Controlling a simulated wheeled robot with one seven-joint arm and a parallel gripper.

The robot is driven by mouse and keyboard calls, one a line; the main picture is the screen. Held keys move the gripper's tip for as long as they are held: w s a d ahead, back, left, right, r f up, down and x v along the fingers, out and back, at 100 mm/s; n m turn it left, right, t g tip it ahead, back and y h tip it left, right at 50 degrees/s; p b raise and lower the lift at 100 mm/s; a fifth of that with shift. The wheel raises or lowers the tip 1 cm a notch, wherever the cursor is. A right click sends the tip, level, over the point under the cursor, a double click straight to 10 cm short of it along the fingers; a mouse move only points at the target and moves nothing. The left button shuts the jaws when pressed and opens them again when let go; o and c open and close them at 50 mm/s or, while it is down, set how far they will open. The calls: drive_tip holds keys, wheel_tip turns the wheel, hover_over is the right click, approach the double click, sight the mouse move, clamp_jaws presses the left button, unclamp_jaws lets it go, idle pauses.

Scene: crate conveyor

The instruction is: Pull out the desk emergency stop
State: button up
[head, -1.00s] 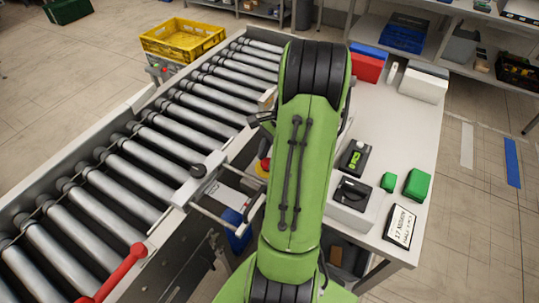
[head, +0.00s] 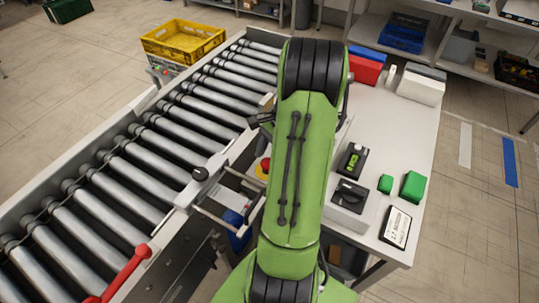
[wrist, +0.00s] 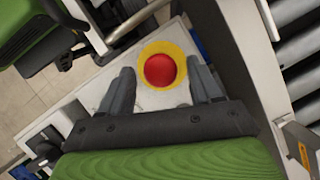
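The desk emergency stop (wrist: 160,70) is a round red button on a yellow ring. In the wrist view it sits on a pale surface, between and slightly beyond my fingertips. My gripper (wrist: 162,76) is open, with one dark finger on each side of the red button and nothing visibly held. I cannot tell whether the fingers touch the button. In the head view, part of the emergency stop (head: 263,167) shows at the left edge of my green arm, which hides the rest of it and my gripper.
The roller conveyor (head: 165,150) runs along the left, with a red lever (head: 127,270) at its near end. The white desk (head: 385,130) on the right carries a black device (head: 353,160), green blocks (head: 413,186) and a framed card (head: 398,227). A yellow crate (head: 183,38) stands beyond.

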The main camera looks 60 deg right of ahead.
drive_tip(key=p+v, duration=0.6)
drive_tip(key=v, duration=0.9)
drive_tip(key=shift+d+r, duration=0.15)
drive_tip(key=shift+r, duration=0.2)
drive_tip(key=shift+s, duration=0.15)
